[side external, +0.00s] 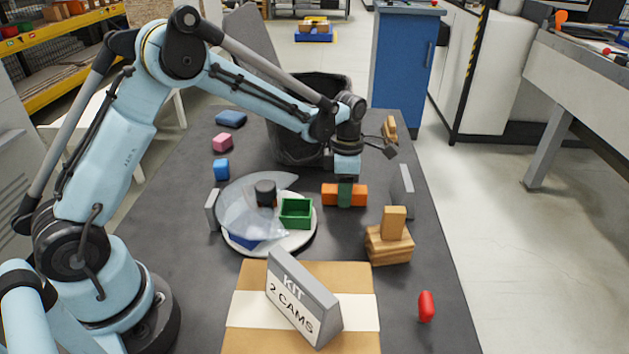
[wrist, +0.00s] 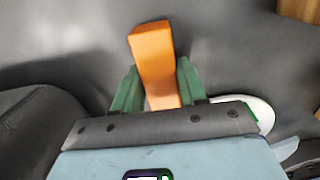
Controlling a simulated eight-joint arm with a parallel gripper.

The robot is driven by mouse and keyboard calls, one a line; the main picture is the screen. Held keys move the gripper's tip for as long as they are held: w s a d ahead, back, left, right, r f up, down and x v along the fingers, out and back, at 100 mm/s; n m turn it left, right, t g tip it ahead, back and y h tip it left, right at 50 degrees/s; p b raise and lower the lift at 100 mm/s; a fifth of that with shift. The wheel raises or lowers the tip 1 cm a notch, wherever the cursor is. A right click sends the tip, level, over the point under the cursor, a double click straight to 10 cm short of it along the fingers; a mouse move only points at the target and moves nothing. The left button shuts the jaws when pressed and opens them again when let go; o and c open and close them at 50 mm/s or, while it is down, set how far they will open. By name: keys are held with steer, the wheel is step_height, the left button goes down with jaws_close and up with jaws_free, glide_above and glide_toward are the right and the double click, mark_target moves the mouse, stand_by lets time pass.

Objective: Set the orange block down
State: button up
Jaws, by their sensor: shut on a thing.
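The orange block (side external: 359,196) is a long bar lying crosswise at the middle right of the dark table in the side external view. My gripper (side external: 345,200) reaches down over it, with its green fingers at the bar's middle. In the wrist view, the orange block (wrist: 153,55) stands out between the two green fingers of my gripper (wrist: 157,72), which are shut on it. The block is level and at or just above the tabletop; I cannot tell whether it touches. The fingers hide its middle.
Left of the block is a white round plate (side external: 301,244) with a green box (side external: 296,212) and a clear cover. Stacked wooden blocks (side external: 389,244) stand in front right, and a grey upright plate (side external: 403,191) right. A black bin (side external: 287,143) stands behind. Bare table lies around the block.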

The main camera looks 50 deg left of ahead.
steer(key=shift+f, duration=0.1)
steer(key=o, duration=1.1)
steer(key=shift+c, duration=0.2)
step_height(320, 180, up, 12)
steer(key=s+r+m+t, duration=0.3)
steer(key=s+r+m, duration=0.2)
steer(key=s+m, duration=0.55)
steer(key=s+f+m+t, duration=0.3)
steer(key=s+m, duration=0.5)
steer(key=m, duration=0.8)
steer(key=shift+a+f+t, duration=0.25)
steer(key=shift+a+t, duration=0.1)
steer(key=shift+t, duration=0.25)
steer(key=shift+m, duration=0.25)
